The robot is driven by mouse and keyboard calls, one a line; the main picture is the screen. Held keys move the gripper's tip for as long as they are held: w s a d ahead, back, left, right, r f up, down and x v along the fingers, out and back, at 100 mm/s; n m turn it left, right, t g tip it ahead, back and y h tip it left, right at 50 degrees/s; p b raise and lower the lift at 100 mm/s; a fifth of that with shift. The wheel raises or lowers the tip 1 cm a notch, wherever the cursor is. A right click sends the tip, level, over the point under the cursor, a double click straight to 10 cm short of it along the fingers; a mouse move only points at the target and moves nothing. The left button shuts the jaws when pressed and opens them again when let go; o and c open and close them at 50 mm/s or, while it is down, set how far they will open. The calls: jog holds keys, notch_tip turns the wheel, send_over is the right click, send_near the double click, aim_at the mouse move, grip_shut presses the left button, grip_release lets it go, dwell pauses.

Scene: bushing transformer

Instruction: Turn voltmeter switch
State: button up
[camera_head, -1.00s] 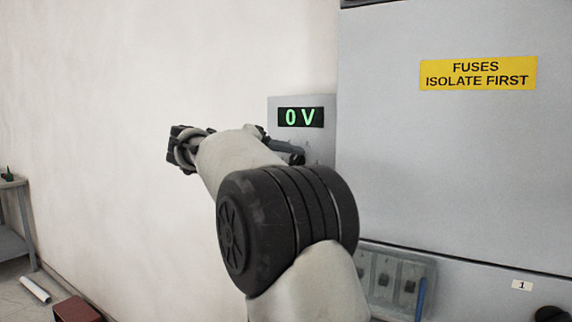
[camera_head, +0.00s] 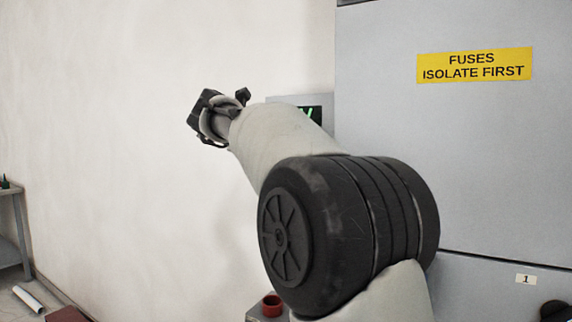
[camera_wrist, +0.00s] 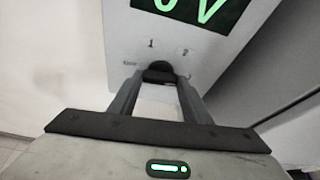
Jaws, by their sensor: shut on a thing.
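The voltmeter switch is a small black knob (camera_wrist: 159,67) on a light grey panel (camera_wrist: 118,45), under a dark display (camera_wrist: 205,12) with green characters, cut off at the top of the wrist view. Small marks, one reading 1, stand around the knob. My gripper (camera_wrist: 160,79) is shut on the knob, with one finger on each side of it. In the head view my arm covers the knob, the fingers and most of the display (camera_head: 309,112); only the panel's upper edge (camera_head: 290,100) and part of a green character show.
A large grey cabinet (camera_head: 470,160) with a yellow sign (camera_head: 473,65) stands right of the panel. A pale wall (camera_head: 110,120) lies to the left.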

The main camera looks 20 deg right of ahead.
jog(key=shift+m+y, duration=0.3)
jog(key=shift+m, duration=0.1)
jog(key=shift+b, duration=0.3)
jog(key=o, duration=1)
jog(key=shift+o, duration=0.2)
jog(key=shift+s, duration=0.1)
jog(key=p+v, duration=0.2)
jog(key=v, duration=1.5)
jog(key=shift+s, duration=0.35)
jog(key=shift+f, duration=0.15)
